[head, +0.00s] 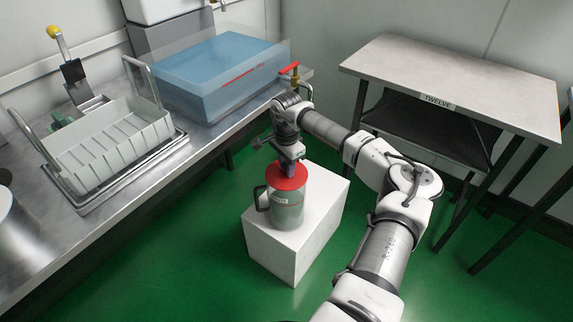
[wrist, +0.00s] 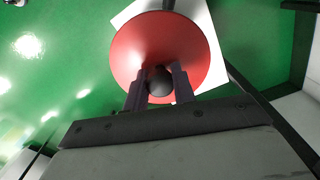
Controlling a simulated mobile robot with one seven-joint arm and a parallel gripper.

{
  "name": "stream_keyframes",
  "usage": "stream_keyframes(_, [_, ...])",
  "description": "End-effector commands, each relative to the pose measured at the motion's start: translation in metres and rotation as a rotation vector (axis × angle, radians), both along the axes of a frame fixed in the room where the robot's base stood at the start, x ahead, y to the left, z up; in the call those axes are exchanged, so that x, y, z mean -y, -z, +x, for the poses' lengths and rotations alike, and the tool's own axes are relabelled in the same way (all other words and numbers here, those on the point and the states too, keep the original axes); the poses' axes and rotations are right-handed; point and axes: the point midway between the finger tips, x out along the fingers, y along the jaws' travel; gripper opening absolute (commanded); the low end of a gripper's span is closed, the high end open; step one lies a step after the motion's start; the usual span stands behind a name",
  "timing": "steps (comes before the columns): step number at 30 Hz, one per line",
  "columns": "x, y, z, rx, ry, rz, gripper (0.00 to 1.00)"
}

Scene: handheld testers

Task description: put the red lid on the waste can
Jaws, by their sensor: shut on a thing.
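The red lid (head: 287,175) is at the top of the waste can (head: 287,210), a grey see-through canister with a dark side handle and a label. In the head view the lid looks level and covers the can's mouth; I cannot tell whether it is fully seated. The can stands upright on a white block. My gripper (wrist: 158,82) is shut on the lid's dark round knob, with one finger on each side. It also shows in the head view (head: 289,163), pointing down just above the lid. In the wrist view the lid (wrist: 185,45) hides most of the can.
The white block (head: 270,255) stands on the green floor. A steel bench (head: 110,205) at left carries a grey rack (head: 120,140) and a blue water tank (head: 215,75) with a red-handled tap (head: 289,69). A table marked TWELVE (head: 455,85) stands at right.

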Motion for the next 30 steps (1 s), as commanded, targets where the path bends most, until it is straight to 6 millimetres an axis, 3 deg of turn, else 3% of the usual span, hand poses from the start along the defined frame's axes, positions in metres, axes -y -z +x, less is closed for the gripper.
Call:
stream_keyframes(3, [0.0,0.004,0.0,0.0,0.0,0.0,0.04])
stream_keyframes(4, [0.0,0.004,0.0,0.0,0.0,0.0,0.27])
stream_keyframes(9, [0.0,0.004,0.0,0.0,0.0,0.0,0.48])
stream_keyframes(20, [0.0,-0.004,0.0,0.001,0.0,0.001,0.48])
stream_keyframes(23, [0.0,-0.016,0.001,0.004,0.0,0.0,0.48])
stream_keyframes(30, [0.0,-0.069,0.001,0.005,0.0,-0.001,0.48])
